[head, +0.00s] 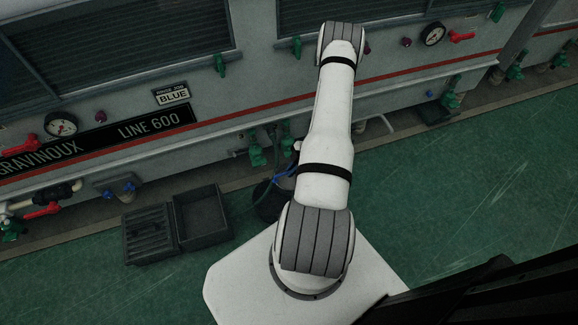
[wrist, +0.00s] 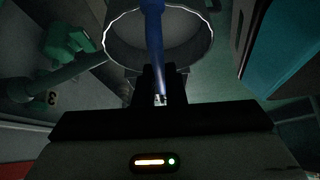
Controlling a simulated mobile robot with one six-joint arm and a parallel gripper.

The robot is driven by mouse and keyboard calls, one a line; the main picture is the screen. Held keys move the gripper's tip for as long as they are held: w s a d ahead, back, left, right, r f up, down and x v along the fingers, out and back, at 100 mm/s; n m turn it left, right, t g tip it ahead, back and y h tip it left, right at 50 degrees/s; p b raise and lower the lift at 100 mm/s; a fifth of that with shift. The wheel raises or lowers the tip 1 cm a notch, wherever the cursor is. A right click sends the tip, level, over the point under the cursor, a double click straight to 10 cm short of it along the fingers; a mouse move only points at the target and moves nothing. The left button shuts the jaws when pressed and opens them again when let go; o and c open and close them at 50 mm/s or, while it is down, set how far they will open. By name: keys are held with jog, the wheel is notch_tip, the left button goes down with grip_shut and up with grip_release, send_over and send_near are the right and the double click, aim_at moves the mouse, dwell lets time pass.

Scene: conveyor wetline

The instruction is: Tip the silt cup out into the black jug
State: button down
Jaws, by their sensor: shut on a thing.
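My gripper (wrist: 160,90) shows in the wrist view, its black fingers shut on the lower end of a narrow blue handle (wrist: 154,38), which I take to be the silt cup's. The handle runs up the picture across a round, grey, open-mouthed vessel (wrist: 113,45) with a bright rim. I cannot tell whether this vessel is the cup's body or the jug. In the head view my arm hides the gripper. A dark round vessel (head: 268,203), seemingly the black jug, stands on the floor left of my arm, partly hidden. A small blue piece (head: 285,172) shows just above it.
Green valves (head: 257,154) stick out of the machine front behind the jug. A green valve (wrist: 72,42) also shows at the left of the wrist view. A dark open crate (head: 202,216) and a slatted one (head: 148,235) sit to the left. The green floor at right is clear.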

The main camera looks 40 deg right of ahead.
aim_at(275, 177)
jog(key=shift+w+a+f+h+b, duration=0.35)
jog(key=shift+a+f+h+b, duration=0.15)
jog(key=shift+a+h+b, duration=0.2)
jog(key=shift+g, duration=0.3)
jog(key=shift+w+a+f+h+b, duration=0.1)
jog(key=shift+a+f+h+b, duration=0.3)
jog(key=shift+b, duration=0.5)
jog(key=shift+w+a+f+g+h+b, duration=0.25)
jog(key=shift+a+h+b, duration=0.35)
jog(key=shift+b, duration=1.45)
jog(key=shift+w+a+f+g+h+b, duration=0.1)
jog(key=shift+a+f+g+h+b, duration=0.45)
jog(key=shift+b, duration=1.5)
jog(key=shift+w+a+f+h+b, duration=0.1)
jog(key=shift+a+f+h+b, duration=0.25)
jog(key=shift+h+b, duration=0.75)
jog(key=shift+w+a+f+h+b, duration=0.15)
jog(key=shift+a+f+h+b, duration=0.2)
jog(key=shift+a+b, duration=0.2)
jog(key=shift+w+a+r+g+h+p, duration=0.15)
jog(key=shift+a+r+g+h+p, duration=0.15)
jog(key=shift+a+h+p, duration=0.5)
jog(key=shift+w+a+h+p, duration=0.2)
jog(key=shift+h+p, duration=0.5)
jog(key=shift+p, duration=0.9)
